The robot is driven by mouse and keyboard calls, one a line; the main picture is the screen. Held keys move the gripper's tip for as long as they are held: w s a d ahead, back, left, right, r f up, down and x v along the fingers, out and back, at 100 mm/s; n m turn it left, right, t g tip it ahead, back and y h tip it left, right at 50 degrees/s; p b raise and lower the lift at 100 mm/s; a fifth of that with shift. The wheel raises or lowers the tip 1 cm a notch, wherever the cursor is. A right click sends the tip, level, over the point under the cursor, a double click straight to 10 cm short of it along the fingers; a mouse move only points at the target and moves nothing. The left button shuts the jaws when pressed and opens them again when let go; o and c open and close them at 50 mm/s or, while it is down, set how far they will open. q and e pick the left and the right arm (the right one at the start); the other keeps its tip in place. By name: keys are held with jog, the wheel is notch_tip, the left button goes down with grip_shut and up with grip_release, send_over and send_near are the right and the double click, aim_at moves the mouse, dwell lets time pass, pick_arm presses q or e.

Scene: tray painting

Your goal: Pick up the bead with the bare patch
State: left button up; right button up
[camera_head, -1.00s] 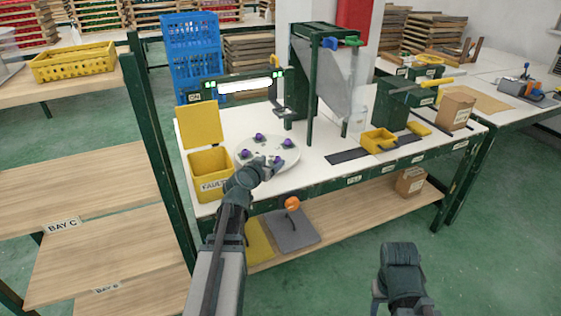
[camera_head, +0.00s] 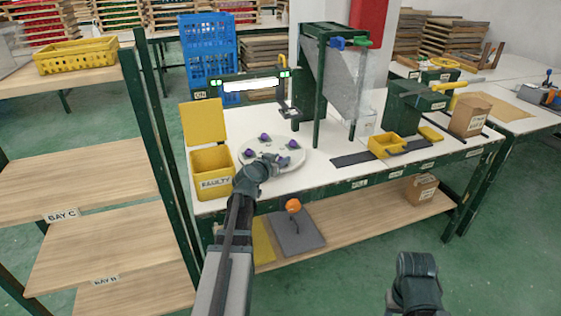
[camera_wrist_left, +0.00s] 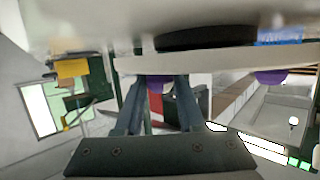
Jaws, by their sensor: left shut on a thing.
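Purple beads sit on a round white plate (camera_head: 272,168) on the bench: one at the back (camera_head: 264,138), one at the left (camera_head: 247,153), one at the right (camera_head: 293,144). My left gripper (camera_head: 275,161) is at the plate's front edge. In the left wrist view, its fingers (camera_wrist_left: 158,95) are shut on a purple bead (camera_wrist_left: 156,82), mostly hidden between them and close against the plate. Another bead (camera_wrist_left: 271,76) shows at the right there. I cannot make out a bare patch on any bead. My right arm is at the lower right; its fingertips do not show.
A yellow bin marked FAULTY (camera_head: 211,172), lid raised, stands left of the plate. A lit bar (camera_head: 250,85) is behind it, and a green-framed hopper (camera_head: 330,80) at the back right. A yellow tray (camera_head: 386,145) is farther right.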

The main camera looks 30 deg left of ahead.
pick_arm(q)
grip_shut()
jog(key=shift+r, duration=0.15)
notch_tip(320, 180, up, 10)
jog(key=p, duration=1)
